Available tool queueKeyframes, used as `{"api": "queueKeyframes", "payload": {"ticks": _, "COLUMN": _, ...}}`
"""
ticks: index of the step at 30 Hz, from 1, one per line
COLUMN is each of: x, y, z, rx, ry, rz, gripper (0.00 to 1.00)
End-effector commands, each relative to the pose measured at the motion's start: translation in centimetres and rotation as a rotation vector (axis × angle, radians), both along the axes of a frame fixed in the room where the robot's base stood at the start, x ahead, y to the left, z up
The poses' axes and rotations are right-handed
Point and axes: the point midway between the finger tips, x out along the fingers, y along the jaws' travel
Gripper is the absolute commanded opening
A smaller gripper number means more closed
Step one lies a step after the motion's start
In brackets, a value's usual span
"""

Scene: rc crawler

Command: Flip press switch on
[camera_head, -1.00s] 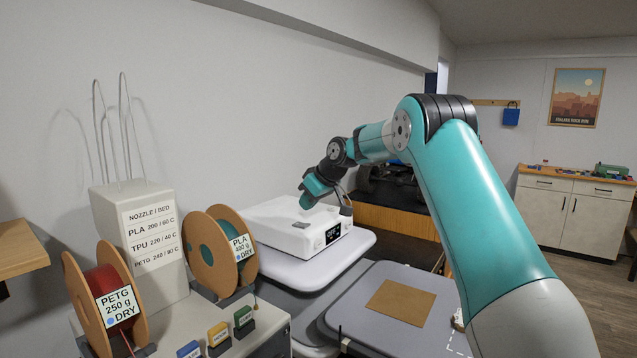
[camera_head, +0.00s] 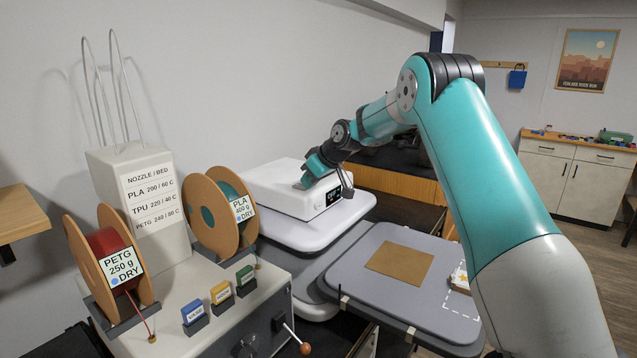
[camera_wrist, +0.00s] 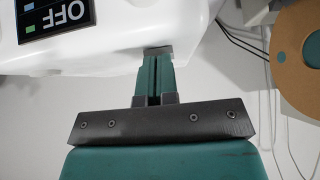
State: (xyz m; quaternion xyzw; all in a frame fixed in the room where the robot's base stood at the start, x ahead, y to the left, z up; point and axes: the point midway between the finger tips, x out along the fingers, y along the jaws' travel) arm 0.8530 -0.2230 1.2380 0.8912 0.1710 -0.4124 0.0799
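The press control box (camera_head: 285,190) is white and stands on the grey upper plate of the press by the wall. Its dark display (camera_head: 333,196) faces front; in the wrist view the display (camera_wrist: 68,14) appears upside down and reads OFF. My gripper (camera_head: 308,181) is at the top of the box, with its teal fingers together and nothing seen between them. In the wrist view my gripper (camera_wrist: 158,52) has its tips at a small grey piece on the box's edge; I cannot tell whether this is the switch or the fingertip pads. The switch is otherwise hidden behind the gripper in the head view.
Filament spools (camera_head: 222,215) and a white settings box (camera_head: 150,200) stand left of the press. The lower plate (camera_head: 350,290) holds a brown square sheet (camera_head: 400,263). A lever with a round knob (camera_head: 305,348) sticks out at the front.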

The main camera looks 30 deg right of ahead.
Motion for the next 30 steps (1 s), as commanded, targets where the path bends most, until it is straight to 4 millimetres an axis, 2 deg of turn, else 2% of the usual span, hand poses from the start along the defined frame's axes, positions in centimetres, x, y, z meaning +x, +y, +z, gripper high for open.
{"api": "queueKeyframes", "payload": {"ticks": 1, "x": 0.2, "y": 1.1, "z": -0.9, "rx": 0.004, "ry": -0.013, "rz": 0.014, "gripper": 0.00}}
{"api": "queueKeyframes", "payload": {"ticks": 2, "x": 0.3, "y": 1.5, "z": -0.7, "rx": 0.006, "ry": -0.018, "rz": 0.018, "gripper": 0.00}}
{"api": "queueKeyframes", "payload": {"ticks": 21, "x": 0.3, "y": 1.2, "z": 1.4, "rx": 0.006, "ry": -0.015, "rz": 0.014, "gripper": 0.00}}
{"api": "queueKeyframes", "payload": {"ticks": 30, "x": 0.3, "y": 1.2, "z": 1.4, "rx": 0.006, "ry": -0.015, "rz": 0.014, "gripper": 0.00}}
